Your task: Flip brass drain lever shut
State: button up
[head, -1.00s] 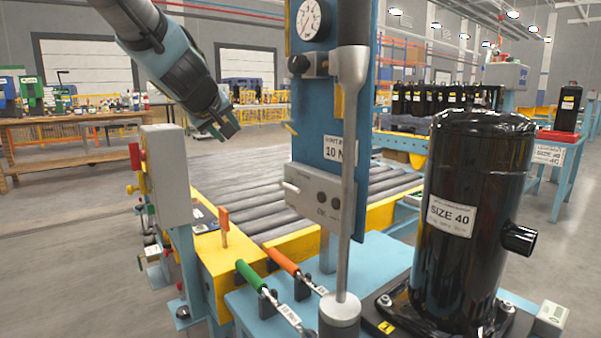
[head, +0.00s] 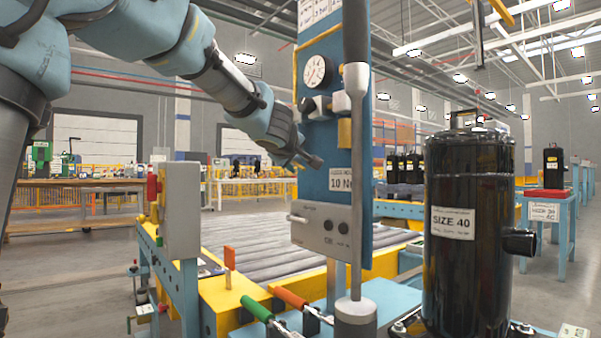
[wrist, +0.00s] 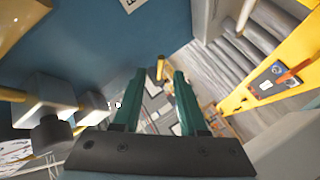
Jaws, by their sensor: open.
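My gripper (head: 316,162) is in front of the lower part of the blue test panel (head: 322,120), below the pressure gauge. In the wrist view its two green fingers (wrist: 159,75) stand apart, open, with nothing clamped. A short brass-coloured piece (wrist: 160,67), which looks like the drain lever, shows near and between the fingertips. I cannot tell whether a finger touches it. In the head view the lever is not clearly visible, with my gripper over that part of the panel. A brass block (head: 344,133) sits under the valve fitting.
The round gauge (head: 315,70) and a black-knobbed valve (head: 308,106) are above my gripper. A grey post (head: 356,200) stands in front of the panel. The grey control box (head: 326,228) is below. A black compressor (head: 468,250) stands right; a roller conveyor (head: 300,250) lies behind.

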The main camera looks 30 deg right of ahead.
aim_at(300, 166)
jog(key=shift+x, duration=2.55)
jog(key=shift+c, duration=0.3)
grip_shut()
